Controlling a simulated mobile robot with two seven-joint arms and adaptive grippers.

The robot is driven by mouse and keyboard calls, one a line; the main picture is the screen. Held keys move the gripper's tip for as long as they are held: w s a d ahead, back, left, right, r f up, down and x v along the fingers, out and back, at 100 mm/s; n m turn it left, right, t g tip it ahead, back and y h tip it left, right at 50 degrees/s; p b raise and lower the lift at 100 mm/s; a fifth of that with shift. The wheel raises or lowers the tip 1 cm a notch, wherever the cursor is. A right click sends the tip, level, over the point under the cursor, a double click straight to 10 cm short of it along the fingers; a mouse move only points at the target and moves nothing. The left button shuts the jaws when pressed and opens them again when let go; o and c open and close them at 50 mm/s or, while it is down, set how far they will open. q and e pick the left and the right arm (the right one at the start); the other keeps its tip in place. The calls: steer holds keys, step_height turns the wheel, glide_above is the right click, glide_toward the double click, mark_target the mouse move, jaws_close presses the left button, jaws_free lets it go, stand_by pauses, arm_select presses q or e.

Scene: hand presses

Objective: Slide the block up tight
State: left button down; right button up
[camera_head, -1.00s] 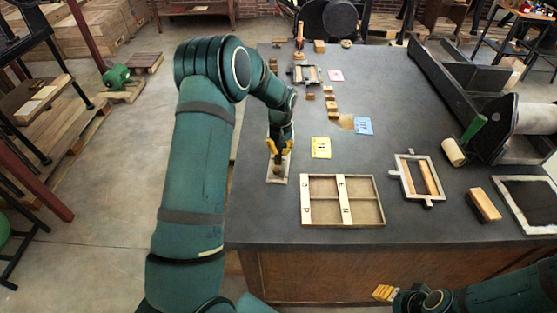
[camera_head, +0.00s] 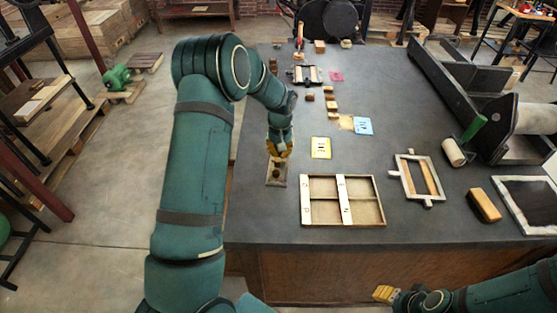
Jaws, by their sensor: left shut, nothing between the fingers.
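A small shallow tray (camera_head: 284,180) lies near the left edge of the dark table. A small brown block (camera_head: 276,173) sits in it, its exact fit against the tray's ends too small to tell. My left gripper (camera_head: 279,155) points down just above the far part of the tray, shut and empty, with yellow fingertips. Whether it touches the block cannot be told. My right gripper (camera_head: 384,293) is low, in front of the table's front edge, away from the tray; its fingers are too small to read.
A divided wooden case (camera_head: 325,200) lies just right of the tray. Yellow (camera_head: 321,148) and blue cards (camera_head: 363,126) and several small blocks lie behind it. A metal frame (camera_head: 418,178), a wooden block (camera_head: 485,205) and a dark-centred tray (camera_head: 528,205) lie to the right.

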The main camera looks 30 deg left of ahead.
mark_target(278, 165)
arm_select(q)
steer(key=shift+s+d, duration=0.45)
steer(key=shift+s, duration=0.45)
steer(key=shift+s+d, duration=0.45)
steer(key=shift+s, duration=0.5)
steer(key=shift+s+d, duration=0.45)
steer(key=shift+s, duration=0.45)
stand_by(3.2)
steer(key=c, duration=0.8)
jaws_free()
steer(key=shift+w+r, duration=0.1)
steer(key=shift+r, duration=0.05)
steer(key=shift+r+p, duration=2.1)
steer(key=shift+r, duration=1.3)
